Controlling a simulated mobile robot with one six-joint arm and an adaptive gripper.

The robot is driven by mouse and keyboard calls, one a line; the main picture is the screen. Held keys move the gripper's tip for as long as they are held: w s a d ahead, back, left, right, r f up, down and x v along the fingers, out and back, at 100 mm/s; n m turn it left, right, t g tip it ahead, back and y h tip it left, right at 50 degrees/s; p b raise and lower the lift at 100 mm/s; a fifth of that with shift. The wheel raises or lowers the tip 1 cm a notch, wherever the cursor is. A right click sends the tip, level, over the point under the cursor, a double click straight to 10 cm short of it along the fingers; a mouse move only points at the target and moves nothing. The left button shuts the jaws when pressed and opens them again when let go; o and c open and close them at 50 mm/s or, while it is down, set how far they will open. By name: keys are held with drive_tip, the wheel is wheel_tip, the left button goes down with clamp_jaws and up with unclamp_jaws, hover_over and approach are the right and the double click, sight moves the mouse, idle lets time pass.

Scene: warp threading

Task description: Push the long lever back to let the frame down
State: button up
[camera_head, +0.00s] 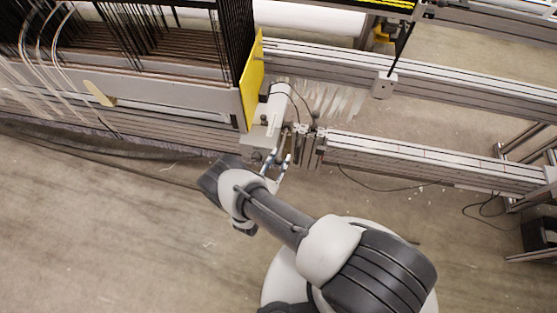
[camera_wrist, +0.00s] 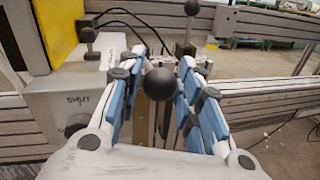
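In the wrist view a black ball knob (camera_wrist: 160,84) sits between the blue-padded fingers of my gripper (camera_wrist: 164,62). The fingers stand apart on either side of it; I cannot tell whether they touch it. The lever's rod below the knob is mostly hidden. I cannot tell from the labels which lever is the long one. In the head view my gripper (camera_head: 276,165) is at the grey control box (camera_head: 258,138), in front of the rail.
A yellow panel (camera_head: 252,80) stands at the end of the machine, just behind the control box. Aluminium rails (camera_head: 430,160) run off to the right. Black cables (camera_head: 100,150) lie on the floor at left. The floor in front is clear.

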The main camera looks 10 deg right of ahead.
clamp_jaws()
idle(0.4)
